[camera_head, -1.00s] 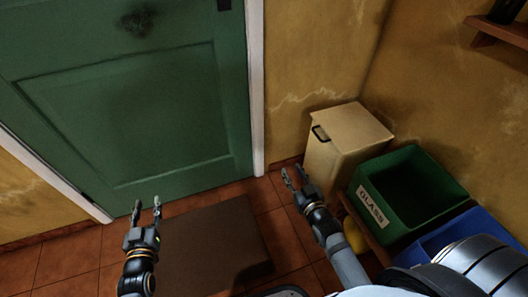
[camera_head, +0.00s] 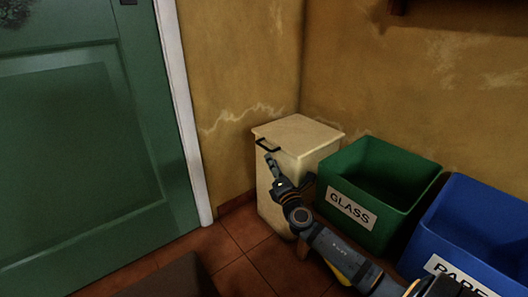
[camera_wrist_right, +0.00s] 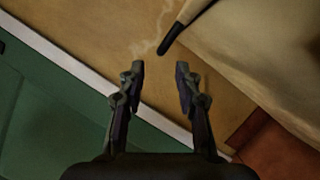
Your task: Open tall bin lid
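The tall cream bin (camera_head: 270,199) stands upright in the corner between the door wall and the side wall. Its flat lid (camera_head: 300,133) is closed, with a dark handle (camera_head: 267,145) at its front left edge. My right gripper (camera_head: 271,165) is just below and in front of the handle in the head view. In the right wrist view the gripper (camera_wrist_right: 160,72) is open with nothing between its fingers. The dark handle end (camera_wrist_right: 167,42) shows just beyond the fingertips, apart from them. My left gripper is out of view.
A green bin (camera_head: 345,180) marked GLASS and a blue bin (camera_head: 455,225) stand to the right of the tall bin. A green door (camera_head: 80,150) is on the left. Tiled floor (camera_head: 240,240) is clear in front, with a dark mat (camera_head: 160,277) at the bottom.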

